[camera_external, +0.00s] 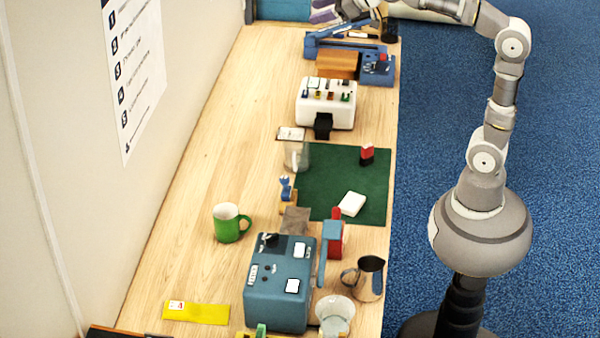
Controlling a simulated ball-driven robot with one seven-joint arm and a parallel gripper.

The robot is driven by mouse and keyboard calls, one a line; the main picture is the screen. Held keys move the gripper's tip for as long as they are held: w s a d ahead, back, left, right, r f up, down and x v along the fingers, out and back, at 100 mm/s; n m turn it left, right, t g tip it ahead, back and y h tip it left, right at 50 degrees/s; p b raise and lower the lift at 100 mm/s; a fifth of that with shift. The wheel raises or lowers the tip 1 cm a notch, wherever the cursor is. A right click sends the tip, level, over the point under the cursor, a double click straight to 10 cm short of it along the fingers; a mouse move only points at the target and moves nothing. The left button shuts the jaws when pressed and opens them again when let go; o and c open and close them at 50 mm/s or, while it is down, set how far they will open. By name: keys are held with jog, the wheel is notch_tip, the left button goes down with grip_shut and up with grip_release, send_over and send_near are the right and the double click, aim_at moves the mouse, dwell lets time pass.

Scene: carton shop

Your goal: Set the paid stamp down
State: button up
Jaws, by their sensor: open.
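A small red and black block (367,155) that looks like a stamp stands upright near the right edge of the green mat (320,207). Any lettering on it is too small to read, so I cannot confirm it is the paid stamp. My gripper (350,10) is open at the top edge of the view, over the far end of the bench, well away from this block. The gripper is small and partly cut off by the frame. I see nothing held in it.
A white pad (352,204) lies on the mat. A glass (297,156) stands at its left corner. A white button box (326,103) and blue machine (280,285) stand beyond and nearer. A green mug (229,223) and metal jug (369,278) stand nearby. The left bench is mostly clear.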

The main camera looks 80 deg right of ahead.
jog(key=s+a+r+m+t+y, duration=0.1)
jog(key=s+a+r+m+t, duration=0.1)
jog(key=s+a+r, duration=0.4)
notch_tip(320, 180, up, 5)
jog(key=shift+s+a+r+t+y, duration=0.1)
jog(key=shift+s+a+t+y, duration=0.05)
jog(key=shift+s+t+y, duration=0.35)
notch_tip(320, 180, down, 10)
jog(key=b, duration=0.9)
jog(key=shift+r, duration=0.2)
